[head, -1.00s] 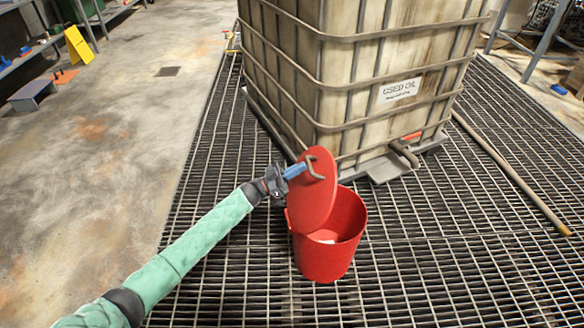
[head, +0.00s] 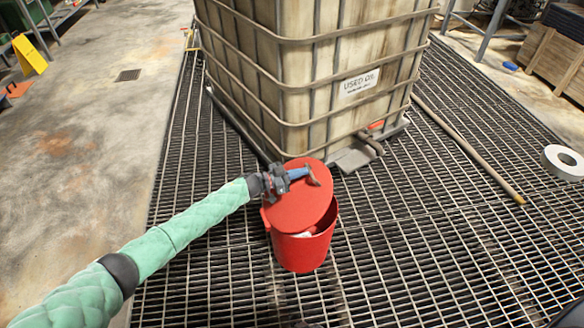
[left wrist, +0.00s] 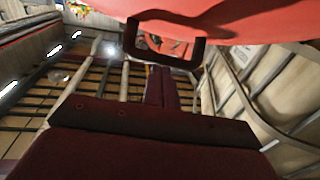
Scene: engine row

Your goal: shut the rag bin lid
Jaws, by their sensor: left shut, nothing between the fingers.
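The red rag bin (head: 302,248) stands on the floor grating. Its round red lid (head: 298,208) is partly closed, tilted over the bin, with a gap at the front right where something white shows inside. My left gripper (head: 303,174) is shut and empty, at the upper part of the lid by its dark handle (head: 314,179). In the left wrist view the lid (left wrist: 240,20) fills the top, and the handle (left wrist: 165,48) is just ahead of the fingers; whether they touch I cannot tell. My right gripper is not in view.
A large caged used oil tank (head: 320,80) stands close behind the bin. A long pole (head: 470,150) lies on the grating at right, with a white roll (head: 563,162) beyond it. The grating around the bin's front is clear.

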